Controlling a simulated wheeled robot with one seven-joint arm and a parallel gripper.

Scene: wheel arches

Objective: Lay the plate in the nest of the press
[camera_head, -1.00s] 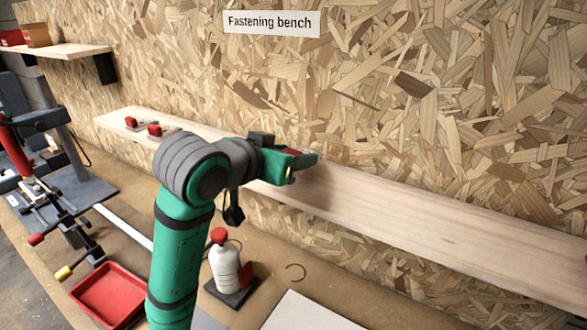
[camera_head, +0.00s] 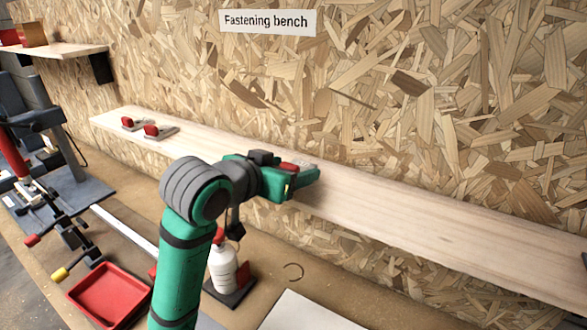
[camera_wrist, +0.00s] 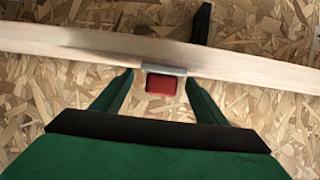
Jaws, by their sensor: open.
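My gripper (camera_head: 305,180) is open at the front edge of the long wooden shelf, in the head view. In the wrist view its fingers (camera_wrist: 160,78) stand apart, with a small red piece with a grey strip (camera_wrist: 163,84) between them at the shelf edge. The fingers do not visibly close on it. The press appears to be the grey machine with a red lever (camera_head: 15,150) at the far left. Its nest cannot be made out. I cannot tell for certain which thing is the plate.
Two red-and-grey clamps (camera_head: 158,132) lie on the shelf (camera_head: 430,230) to the left. Below are a white bottle (camera_head: 222,268), a red tray (camera_head: 108,293) and a pale sheet (camera_head: 310,314). The chipboard wall (camera_head: 400,90) rises behind the shelf. The shelf's right stretch is mostly clear.

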